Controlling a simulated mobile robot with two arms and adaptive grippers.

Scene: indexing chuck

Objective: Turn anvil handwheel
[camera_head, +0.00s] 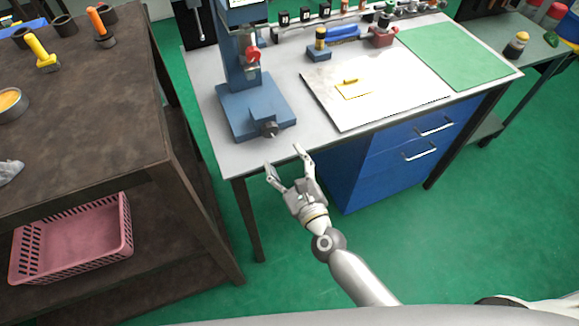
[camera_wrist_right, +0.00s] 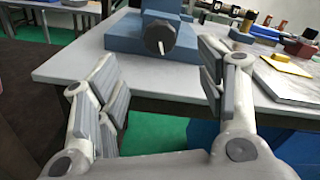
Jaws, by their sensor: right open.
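A small dark handwheel (camera_head: 269,129) sits on the front of the blue base (camera_head: 242,108) of a blue upright device on the grey table. In the right wrist view the handwheel (camera_wrist_right: 160,37) shows as a dark round knob with a light pin pointing toward the camera. My right gripper (camera_head: 283,157) is open and empty at the table's front edge, short of the handwheel. In the right wrist view the handwheel appears beyond and between the two spread fingers (camera_wrist_right: 158,62), apart from both. My left gripper is not in view.
The grey table's front edge (camera_head: 260,165) lies close to my right gripper. Right of the device are a pale board (camera_head: 400,90) and a green mat (camera_head: 455,55). A brown bench (camera_head: 100,130) stands at left, with a pink basket (camera_head: 75,240) on its lower shelf.

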